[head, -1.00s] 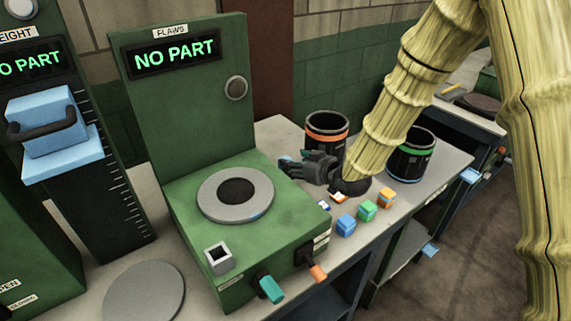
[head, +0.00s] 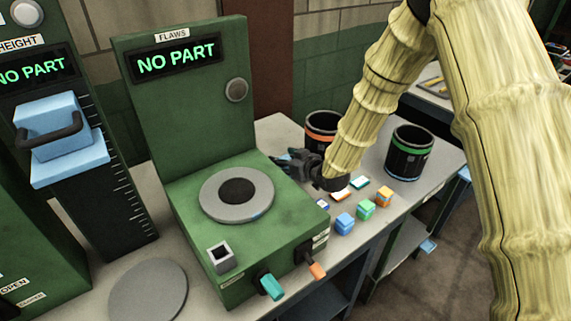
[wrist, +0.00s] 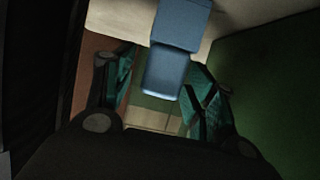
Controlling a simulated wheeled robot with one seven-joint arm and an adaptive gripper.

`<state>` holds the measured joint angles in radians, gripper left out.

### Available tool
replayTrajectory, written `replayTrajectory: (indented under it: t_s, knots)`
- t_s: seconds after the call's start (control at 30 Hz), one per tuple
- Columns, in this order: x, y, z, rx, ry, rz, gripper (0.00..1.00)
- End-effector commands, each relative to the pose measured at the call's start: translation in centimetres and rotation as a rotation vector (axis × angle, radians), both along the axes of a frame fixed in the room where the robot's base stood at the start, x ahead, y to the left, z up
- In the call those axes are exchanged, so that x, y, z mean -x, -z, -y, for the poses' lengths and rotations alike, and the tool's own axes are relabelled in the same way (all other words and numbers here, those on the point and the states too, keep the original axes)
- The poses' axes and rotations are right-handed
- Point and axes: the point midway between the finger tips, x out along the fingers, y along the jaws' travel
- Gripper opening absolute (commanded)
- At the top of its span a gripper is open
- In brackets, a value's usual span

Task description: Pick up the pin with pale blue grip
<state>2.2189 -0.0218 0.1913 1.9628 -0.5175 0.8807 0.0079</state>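In the wrist view a blue, two-part block-like thing (wrist: 168,75) shows between and beyond my fingers. It may be the pin's pale blue grip; I cannot tell for sure, and no pin shaft shows. My gripper (wrist: 158,95) is open, its dark fingers with teal pads apart on either side of the blue thing, with no contact visible. In the head view my gripper (head: 283,159) hovers at the right rear of the green flaws machine (head: 190,95).
Dark bins with an orange band (head: 322,133) and a green band (head: 409,152) stand behind and right of my gripper. Blue (head: 344,223), green (head: 365,210) and orange (head: 384,197) cubes and small cards lie in front. The height machine (head: 55,130) is left.

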Motion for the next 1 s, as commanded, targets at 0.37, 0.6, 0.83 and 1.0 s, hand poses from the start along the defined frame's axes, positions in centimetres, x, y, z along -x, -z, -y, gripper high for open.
replayTrajectory:
  t_s: [0.37, 0.6, 0.83, 1.0]
  knots:
    - [0.0, 0.0, 0.0, -0.001, 0.0, 0.001, 0.07]
    - [0.0, -0.4, 0.1, 0.0, 0.001, 0.002, 0.07]
    - [-0.1, -2.8, 0.1, -0.001, 0.0, 0.005, 0.07]
    - [0.0, -5.4, 0.0, -0.002, 0.0, 0.004, 0.07]
